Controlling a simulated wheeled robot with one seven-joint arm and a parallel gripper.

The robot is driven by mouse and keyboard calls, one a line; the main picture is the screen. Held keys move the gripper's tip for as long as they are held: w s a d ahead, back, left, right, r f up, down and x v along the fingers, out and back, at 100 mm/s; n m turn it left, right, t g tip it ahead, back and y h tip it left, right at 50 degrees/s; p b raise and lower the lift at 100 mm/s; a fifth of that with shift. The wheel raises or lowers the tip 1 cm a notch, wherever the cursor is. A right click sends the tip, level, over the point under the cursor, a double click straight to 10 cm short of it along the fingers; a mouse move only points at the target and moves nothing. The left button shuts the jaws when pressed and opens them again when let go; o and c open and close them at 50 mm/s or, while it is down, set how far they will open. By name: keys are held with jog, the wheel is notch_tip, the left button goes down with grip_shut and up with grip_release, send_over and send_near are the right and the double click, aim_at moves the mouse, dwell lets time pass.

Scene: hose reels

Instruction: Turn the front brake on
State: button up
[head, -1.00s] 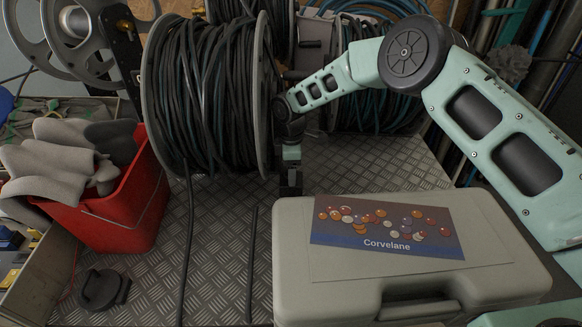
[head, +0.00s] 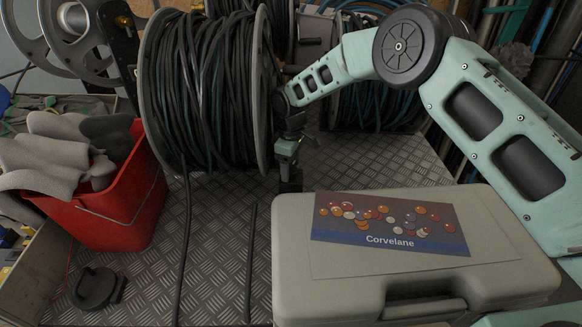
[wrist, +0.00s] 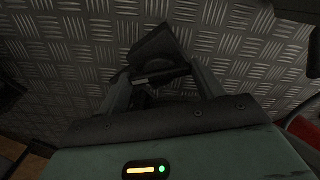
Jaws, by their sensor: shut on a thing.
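The large reel (head: 263,90) wound with black hose stands at centre left in the head view. My gripper (head: 290,172) reaches down just right of the reel's right flange, low over the metal floor. In the wrist view my gripper (wrist: 160,76) is shut on a dark, blocky piece (wrist: 155,50), which looks like the front brake's handle. The piece sits at a slant between the fingers. Its lower part and mount are hard to make out, and in the head view my wrist and fingers hide most of it.
A grey case (head: 420,280) with a Corvelane label lies close in front of my gripper. A red bin (head: 110,220) of grey rolls stands left of the reel. A second hose reel (head: 375,105) is behind my arm. Loose hose (head: 250,265) and a black disc (head: 97,289) lie on the floor.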

aim_at(291, 167)
jog(key=m+b, duration=0.1)
jog(key=m, duration=0.5)
jog(key=m+b, duration=0.1)
jog(key=m, duration=0.5)
jog(key=shift+m, duration=0.3)
dwell(0.4)
jog(key=o, duration=1)
notch_tip(291, 167, up, 18)
jog(key=shift+f+b, duration=0.25)
jog(key=shift+b, duration=0.2)
